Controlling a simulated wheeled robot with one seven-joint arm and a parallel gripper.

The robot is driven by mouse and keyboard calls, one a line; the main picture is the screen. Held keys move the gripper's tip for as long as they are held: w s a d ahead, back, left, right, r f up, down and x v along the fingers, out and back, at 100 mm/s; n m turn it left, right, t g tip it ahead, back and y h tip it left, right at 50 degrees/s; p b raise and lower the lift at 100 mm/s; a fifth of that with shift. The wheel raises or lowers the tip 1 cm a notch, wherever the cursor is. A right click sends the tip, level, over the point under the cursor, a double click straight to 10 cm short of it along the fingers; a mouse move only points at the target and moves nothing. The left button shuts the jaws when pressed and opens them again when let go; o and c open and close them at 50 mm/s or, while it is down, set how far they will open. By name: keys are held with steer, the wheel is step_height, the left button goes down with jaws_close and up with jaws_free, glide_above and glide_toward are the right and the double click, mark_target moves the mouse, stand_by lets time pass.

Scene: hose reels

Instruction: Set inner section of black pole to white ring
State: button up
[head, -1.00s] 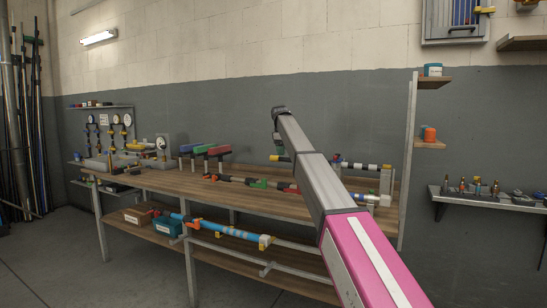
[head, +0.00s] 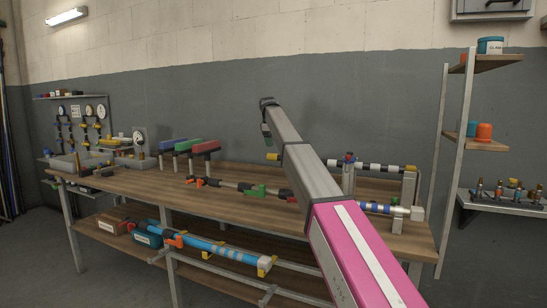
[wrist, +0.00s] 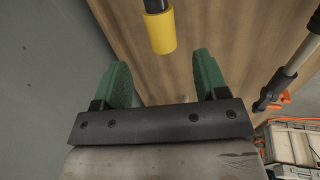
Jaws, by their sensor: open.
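The black pole (head: 375,167) lies level at the back right of the bench, in raised supports. White bands show on its right part, and a yellow tip (head: 273,157) ends it at the left. My arm hides its middle. In the wrist view the yellow tip (wrist: 160,32) on a black shaft lies beyond my fingers, between them in the picture. My gripper (wrist: 158,80) is open and empty, its green fingers apart. In the head view my gripper (head: 266,128) is above and apart from the yellow tip. I cannot tell which band is the white ring.
A shelf post (head: 447,165) rises at right.

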mark_target(274, 155)
steer(key=x, duration=0.9)
